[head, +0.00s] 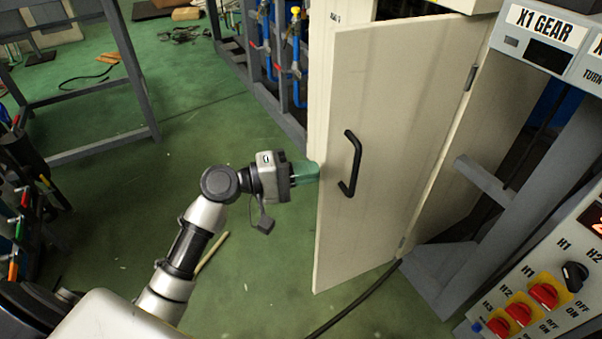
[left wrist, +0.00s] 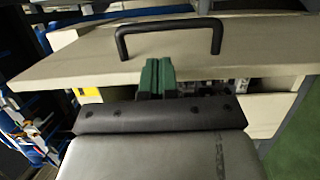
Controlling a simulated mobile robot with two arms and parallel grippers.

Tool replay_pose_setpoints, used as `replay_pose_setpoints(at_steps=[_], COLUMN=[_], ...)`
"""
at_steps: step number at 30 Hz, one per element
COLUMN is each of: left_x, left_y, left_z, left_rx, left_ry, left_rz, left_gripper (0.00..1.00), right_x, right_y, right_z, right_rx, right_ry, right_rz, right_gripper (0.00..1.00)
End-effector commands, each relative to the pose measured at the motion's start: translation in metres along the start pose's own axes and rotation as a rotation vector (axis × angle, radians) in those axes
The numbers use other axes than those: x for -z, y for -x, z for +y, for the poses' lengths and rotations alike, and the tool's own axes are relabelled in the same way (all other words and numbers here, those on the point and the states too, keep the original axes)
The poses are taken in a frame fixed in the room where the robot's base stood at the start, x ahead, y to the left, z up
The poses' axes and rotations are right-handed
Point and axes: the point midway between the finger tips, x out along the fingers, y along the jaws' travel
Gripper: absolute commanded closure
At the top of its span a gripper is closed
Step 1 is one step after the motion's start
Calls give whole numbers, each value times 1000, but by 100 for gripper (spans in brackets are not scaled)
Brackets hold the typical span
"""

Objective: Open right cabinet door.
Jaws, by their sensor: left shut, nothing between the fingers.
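The right cabinet door (head: 395,130) is a beige panel with a black bar handle (head: 350,165) near its left edge and hinges on its right. It stands ajar; the left wrist view shows a gap below the door panel (left wrist: 75,68), with parts inside the cabinet. The handle also shows in the left wrist view (left wrist: 170,28). My left gripper (head: 306,171) is at the door's free left edge, left of the handle and apart from it. Its green fingers (left wrist: 157,77) are shut and empty, with tips at the edge. Whether they touch it I cannot tell. My right gripper is not in view.
A control panel (head: 545,290) with red switches and a grey metal frame (head: 440,275) stand close on the right. A black cable (head: 355,300) runs below the door. Blue pipes (head: 297,55) stand behind. Green floor (head: 120,230) is mostly clear on the left.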

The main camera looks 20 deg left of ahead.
Motion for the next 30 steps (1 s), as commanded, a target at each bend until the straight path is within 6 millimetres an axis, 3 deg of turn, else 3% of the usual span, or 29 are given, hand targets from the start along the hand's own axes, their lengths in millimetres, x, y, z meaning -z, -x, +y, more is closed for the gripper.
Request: replay_pose_setpoints(at_steps=[6, 12, 30], left_x=[0, 0, -4], left_y=[-39, -57, -60], left_z=[0, 0, 0], left_rx=[-2, 0, 1], left_ry=[1, 0, 1], left_rz=[-1, 2, 10], left_gripper=[100, 100, 100], right_x=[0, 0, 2], right_y=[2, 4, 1], right_z=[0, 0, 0], right_rx=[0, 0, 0], right_ry=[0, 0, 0], right_rz=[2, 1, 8], right_gripper=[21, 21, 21])
